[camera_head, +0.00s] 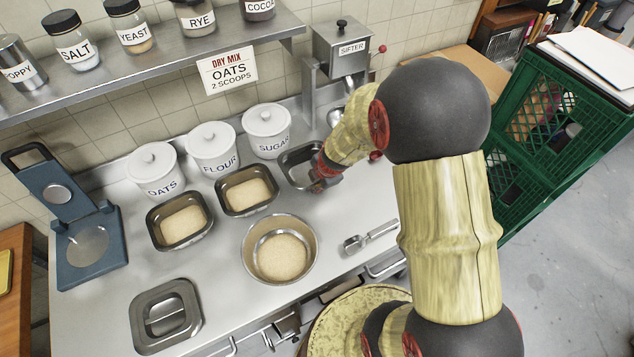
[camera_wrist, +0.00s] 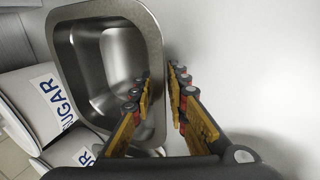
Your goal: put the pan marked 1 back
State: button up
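An empty dark metal pan (camera_head: 298,168) stands at the right end of the row of pans, beside the sugar canister; no number shows on it. It fills much of the wrist view (camera_wrist: 112,68). My gripper (camera_wrist: 160,85) is at its near right rim, one finger inside the wall and one outside. The gap between the fingers is narrow, and I cannot tell whether they press the wall. Two similar pans, a left one (camera_head: 154,226) and a middle one (camera_head: 221,199), hold pale oat-like contents. No number is readable on any pan.
Oats, flour (camera_head: 213,150) and sugar (camera_head: 268,133) canisters stand behind. A sifter (camera_head: 341,57) is above right. Clear counter lies around the scoop.

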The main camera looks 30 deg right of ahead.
jog(key=shift+r, duration=0.15)
jog(key=s+a+r+m+p, duration=0.1)
jog(key=s+a+r+m, duration=0.15)
jog(key=r, duration=0.65)
jog(key=s+a+r+m+p, duration=0.1)
jog(key=s+r, duration=0.3)
jog(key=r, duration=0.5)
jog(key=s+a+r+m, duration=0.3)
jog(key=s+r+m, duration=0.4)
jog(key=s, duration=0.1)
jog(key=s+a+r+m+t, duration=0.1)
jog(key=s+a+r+m, duration=0.3)
jog(key=s+r+m, duration=0.3)
jog(key=shift+s+r, duration=0.3)
jog(key=shift+s, duration=0.1)
jog(key=shift+m, duration=0.25)
notch_tip(320, 180, down, 5)
jog(key=b, duration=0.4)
jog(key=shift+b, duration=0.35)
